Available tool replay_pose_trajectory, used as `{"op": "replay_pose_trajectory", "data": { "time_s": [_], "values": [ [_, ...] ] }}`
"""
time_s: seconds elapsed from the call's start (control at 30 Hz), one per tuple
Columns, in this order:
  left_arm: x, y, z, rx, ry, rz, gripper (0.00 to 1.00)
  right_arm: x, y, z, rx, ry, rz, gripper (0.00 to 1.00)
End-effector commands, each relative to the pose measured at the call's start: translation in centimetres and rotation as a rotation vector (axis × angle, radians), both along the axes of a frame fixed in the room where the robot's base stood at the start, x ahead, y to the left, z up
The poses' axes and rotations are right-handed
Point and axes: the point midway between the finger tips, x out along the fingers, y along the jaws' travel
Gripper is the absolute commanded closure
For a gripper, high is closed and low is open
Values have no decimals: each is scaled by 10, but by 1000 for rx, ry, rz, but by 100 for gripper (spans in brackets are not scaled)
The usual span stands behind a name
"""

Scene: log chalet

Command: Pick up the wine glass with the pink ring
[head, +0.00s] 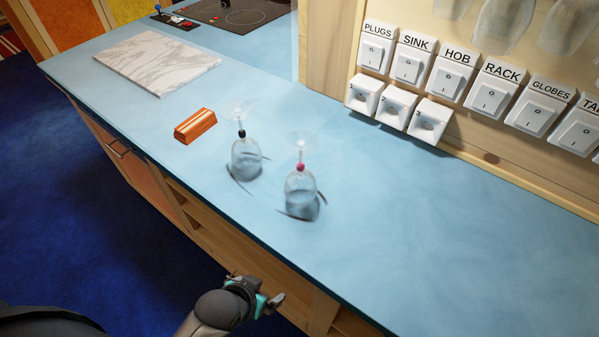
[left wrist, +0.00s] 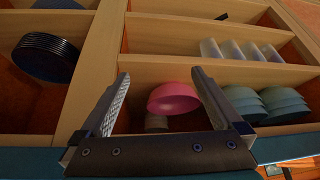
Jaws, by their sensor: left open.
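The wine glass with the pink ring (head: 301,195) stands upside down on the blue counter (head: 420,240), bowl down and foot up, with the ring on its stem just above the bowl. A second upside-down wine glass with a black ring (head: 245,160) stands to its left and a little farther back. My left gripper (head: 262,294) is open and empty, low in front of the counter's front edge and apart from both glasses. Its two spread fingers also show in the left wrist view (left wrist: 158,78), facing the shelves under the counter. My right gripper is not in view.
A striped wooden block (head: 195,126) and a marble board (head: 157,62) lie farther left, near a black hob (head: 238,12). Labelled switches (head: 408,66) line the back wall. The counter right of the glasses is clear. Shelves hold a pink bowl (left wrist: 173,98) and teal bowls (left wrist: 283,104).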

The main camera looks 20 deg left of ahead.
Motion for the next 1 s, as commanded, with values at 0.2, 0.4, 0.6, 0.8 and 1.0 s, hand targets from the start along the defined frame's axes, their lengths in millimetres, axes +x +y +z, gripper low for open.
{"op": "replay_pose_trajectory", "data": {
  "time_s": [0.2, 0.4, 0.6, 0.8, 1.0],
  "values": [
    [13, -4, 101, -18, -77, 7, 0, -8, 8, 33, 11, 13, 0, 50],
    [24, -7, 171, -54, -216, 18, 0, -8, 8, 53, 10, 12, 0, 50],
    [38, -9, 179, -104, -387, 33, 0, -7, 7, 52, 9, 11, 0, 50],
    [45, -10, 190, -154, -549, 43, 0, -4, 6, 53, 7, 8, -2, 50],
    [47, -10, 200, -184, -645, 48, 0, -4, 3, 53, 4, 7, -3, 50]
  ]
}}
